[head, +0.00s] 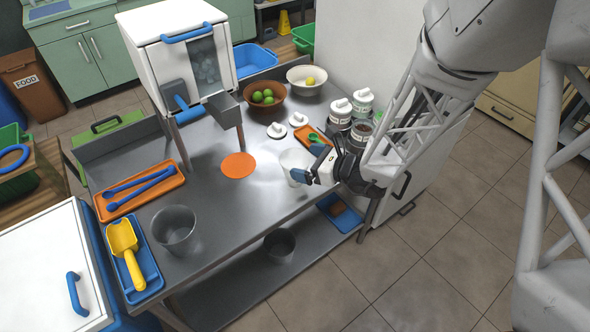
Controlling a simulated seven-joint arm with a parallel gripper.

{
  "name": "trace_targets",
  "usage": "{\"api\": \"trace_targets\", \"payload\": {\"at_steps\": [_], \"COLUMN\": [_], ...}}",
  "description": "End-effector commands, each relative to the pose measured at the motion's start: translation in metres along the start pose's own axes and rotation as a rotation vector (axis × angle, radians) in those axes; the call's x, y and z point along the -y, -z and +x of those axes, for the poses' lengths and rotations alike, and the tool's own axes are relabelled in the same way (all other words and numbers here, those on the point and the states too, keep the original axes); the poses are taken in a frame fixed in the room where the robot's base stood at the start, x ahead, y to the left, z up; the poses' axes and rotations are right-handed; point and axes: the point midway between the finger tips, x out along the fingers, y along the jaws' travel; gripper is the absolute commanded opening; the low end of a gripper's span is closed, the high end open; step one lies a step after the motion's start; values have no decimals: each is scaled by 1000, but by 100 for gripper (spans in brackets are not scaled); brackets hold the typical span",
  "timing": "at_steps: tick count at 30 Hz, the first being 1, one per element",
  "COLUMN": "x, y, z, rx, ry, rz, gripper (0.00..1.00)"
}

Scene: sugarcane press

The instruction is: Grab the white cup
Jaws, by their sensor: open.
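A pale, whitish cup (292,158) stands on the steel table (235,205), right of the orange round mat. My gripper (304,174) is open at the cup's right front side, its blue-tipped fingers close to the cup wall. The gripper hides part of the cup's right side. I cannot tell whether a finger touches the cup or whether the cup is between the fingers.
A clear grey container (175,230) stands at the table's front left, beside a blue tray with a yellow scoop (124,245). Orange tray with blue tongs (140,190), orange mat (238,165), bowls of fruit (264,95) and lidded jars (340,112) surround the middle.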

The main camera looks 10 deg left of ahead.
Motion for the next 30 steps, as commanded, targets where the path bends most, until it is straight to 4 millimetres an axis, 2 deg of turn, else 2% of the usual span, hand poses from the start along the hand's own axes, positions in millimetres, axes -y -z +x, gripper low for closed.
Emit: {"api": "trace_targets", "payload": {"at_steps": [6, 12, 30], "x": [-2, -2, -1], "y": [0, -1, -1], "z": [22, 32, 33], "rx": [-1, 0, 0], "ry": [-3, -1, 0], "rz": [1, 1, 1], "gripper": [100, 100, 100]}}
